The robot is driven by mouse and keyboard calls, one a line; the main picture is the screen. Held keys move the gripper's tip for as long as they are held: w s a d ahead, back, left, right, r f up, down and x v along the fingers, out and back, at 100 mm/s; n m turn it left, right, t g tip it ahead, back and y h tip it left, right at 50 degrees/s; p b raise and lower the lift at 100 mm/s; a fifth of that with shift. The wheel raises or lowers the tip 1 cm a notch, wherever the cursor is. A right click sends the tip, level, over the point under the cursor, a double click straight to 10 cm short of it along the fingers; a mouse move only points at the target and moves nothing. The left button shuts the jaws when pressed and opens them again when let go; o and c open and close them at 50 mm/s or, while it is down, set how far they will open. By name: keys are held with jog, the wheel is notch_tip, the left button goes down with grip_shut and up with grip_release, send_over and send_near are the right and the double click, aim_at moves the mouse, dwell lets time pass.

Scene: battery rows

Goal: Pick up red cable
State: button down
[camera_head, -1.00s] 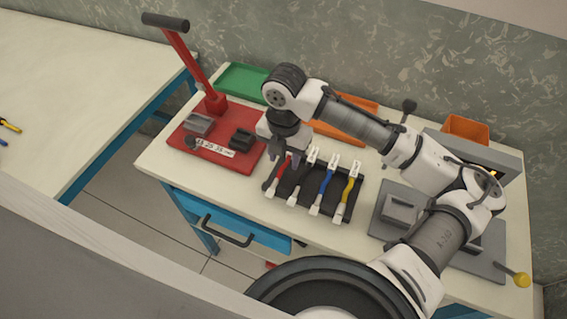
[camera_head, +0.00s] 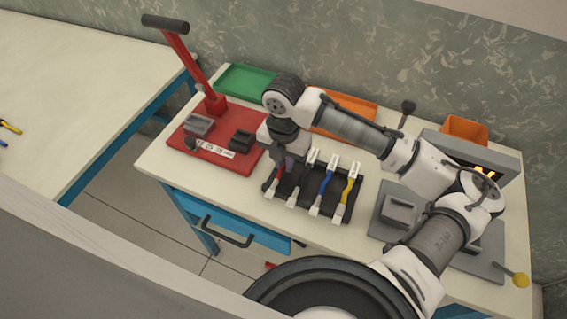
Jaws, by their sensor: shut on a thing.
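The red cable (camera_head: 277,178) lies in the leftmost place of a black rack (camera_head: 309,208) on the bench. Its white lower end shows at the rack's front edge; its upper part is hidden by my gripper. My gripper (camera_head: 284,167) points down over the red cable and is shut on it. The cable still appears to be at the level of the rack; I cannot tell whether it touches it.
A red press (camera_head: 214,150) with a tall lever stands left of my gripper. Green (camera_head: 246,80) and orange (camera_head: 343,104) trays lie behind. A grey fixture (camera_head: 402,208) is at right, near an orange bin (camera_head: 465,129). The bench front left is clear.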

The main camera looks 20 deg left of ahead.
jog(key=shift+r, duration=0.15)
notch_tip(320, 180, up, 20)
jog(key=b, duration=0.1)
dwell(1.1)
